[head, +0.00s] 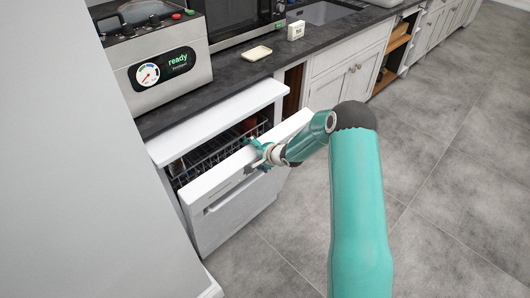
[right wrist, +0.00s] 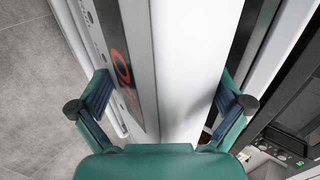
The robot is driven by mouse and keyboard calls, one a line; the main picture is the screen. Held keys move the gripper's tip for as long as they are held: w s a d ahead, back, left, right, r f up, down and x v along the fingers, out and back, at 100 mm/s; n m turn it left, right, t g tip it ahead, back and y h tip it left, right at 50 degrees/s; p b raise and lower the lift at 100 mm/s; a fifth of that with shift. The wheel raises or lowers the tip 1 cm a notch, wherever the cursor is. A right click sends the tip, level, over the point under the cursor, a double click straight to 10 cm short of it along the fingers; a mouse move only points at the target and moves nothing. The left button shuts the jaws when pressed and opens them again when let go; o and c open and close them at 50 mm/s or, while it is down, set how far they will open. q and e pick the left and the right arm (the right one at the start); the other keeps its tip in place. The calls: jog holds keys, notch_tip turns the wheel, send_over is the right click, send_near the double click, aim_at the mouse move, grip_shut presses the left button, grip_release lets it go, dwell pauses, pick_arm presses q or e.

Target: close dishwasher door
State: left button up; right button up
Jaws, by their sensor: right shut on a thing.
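The white dishwasher door (head: 228,211) is tilted partly open in the head view, with a gap between its top edge and the white housing. A rack (head: 207,155) shows inside the gap. My right gripper (head: 263,158) is at the door's top edge and shut on it. In the right wrist view, the door's top edge (right wrist: 190,60) runs between the two fingers of the right gripper (right wrist: 165,98), one finger on each side. The fingertips' exact contact is hard to see there. My left gripper is not in view.
A dark countertop (head: 235,75) runs above the dishwasher. On it are a steel machine marked "ready" (head: 160,70), a small pale dish (head: 257,53) and a white box (head: 296,30). White cabinets (head: 340,75) stand to the right. The grey tiled floor (head: 440,150) is clear.

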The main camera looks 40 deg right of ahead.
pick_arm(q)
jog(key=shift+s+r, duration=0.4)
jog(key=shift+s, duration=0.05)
pick_arm(e)
jog(key=r+v, duration=0.1)
jog(key=v, duration=0.9)
jog(key=shift+w+r, duration=0.15)
jog(key=shift+w, duration=0.1)
jog(key=shift+a, duration=0.1)
jog(key=shift+c, duration=0.3)
